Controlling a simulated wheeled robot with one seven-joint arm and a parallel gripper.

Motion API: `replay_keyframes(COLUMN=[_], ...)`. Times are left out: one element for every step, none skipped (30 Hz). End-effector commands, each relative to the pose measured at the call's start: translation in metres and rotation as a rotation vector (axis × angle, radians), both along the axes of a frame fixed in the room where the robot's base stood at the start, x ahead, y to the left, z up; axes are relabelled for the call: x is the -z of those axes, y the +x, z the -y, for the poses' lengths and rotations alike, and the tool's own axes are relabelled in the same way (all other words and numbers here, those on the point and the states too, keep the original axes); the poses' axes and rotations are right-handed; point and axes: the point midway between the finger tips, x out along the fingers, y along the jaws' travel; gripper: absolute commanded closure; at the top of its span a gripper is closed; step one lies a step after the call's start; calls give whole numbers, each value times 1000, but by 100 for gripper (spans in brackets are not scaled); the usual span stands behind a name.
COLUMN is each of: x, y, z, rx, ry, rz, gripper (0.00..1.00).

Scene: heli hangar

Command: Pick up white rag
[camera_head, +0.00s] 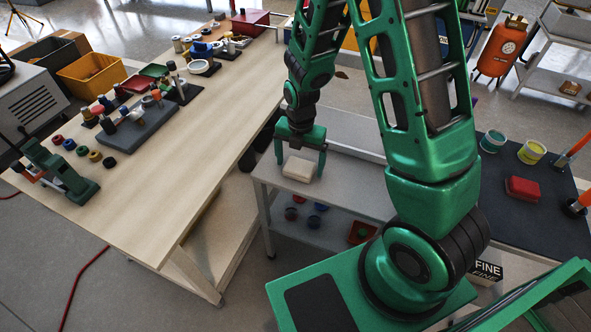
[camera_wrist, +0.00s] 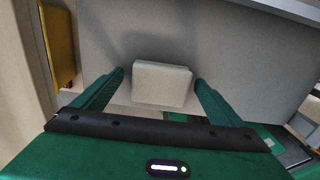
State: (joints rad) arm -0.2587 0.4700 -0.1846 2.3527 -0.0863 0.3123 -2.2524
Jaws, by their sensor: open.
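The white rag (camera_head: 300,169) is a small pale folded block lying on the top of a grey cart (camera_head: 345,192). In the wrist view the rag (camera_wrist: 161,84) lies between the two green fingers of my gripper (camera_wrist: 158,84), with a gap on the left and a small gap on the right. My gripper (camera_head: 303,160) is open and points down over the rag in the head view. The rag is not gripped. How far the fingertips are above the cart top is hard to tell.
A long wooden workbench (camera_head: 190,130) with tools and parts stands left of the cart. The cart's lower shelf holds small red and blue items. A dark table (camera_head: 545,215) with a red block (camera_head: 522,189) and cups stands at the right. The cart top around the rag is mostly clear.

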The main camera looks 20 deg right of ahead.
Motion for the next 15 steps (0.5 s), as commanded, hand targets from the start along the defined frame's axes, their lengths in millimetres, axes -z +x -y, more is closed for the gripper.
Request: replay_keyframes(x=[1, 1, 1, 1, 1, 1, 1, 1, 1, 0, 0, 0, 0, 0, 0], y=[0, 0, 0, 0, 0, 0, 0, 0, 0, 0, 0, 0, 0, 0, 0], z=[0, 0, 0, 0, 0, 0, 0, 0, 0, 0, 0, 0, 0, 0, 0], rx=[0, 0, 0, 0, 0, 0, 0, 0, 0, 0, 0, 0, 0, 0, 0], ry=[0, 0, 0, 1, 0, 0, 0, 0, 0, 0, 0, 0, 0, 0, 0], rz=[0, 0, 0, 1, 0, 0, 0, 0, 0, 0, 0, 0, 0, 0, 0], gripper=[8, 8, 8, 8, 8, 8, 13, 20, 29, 36, 44, 52, 52, 52, 52])
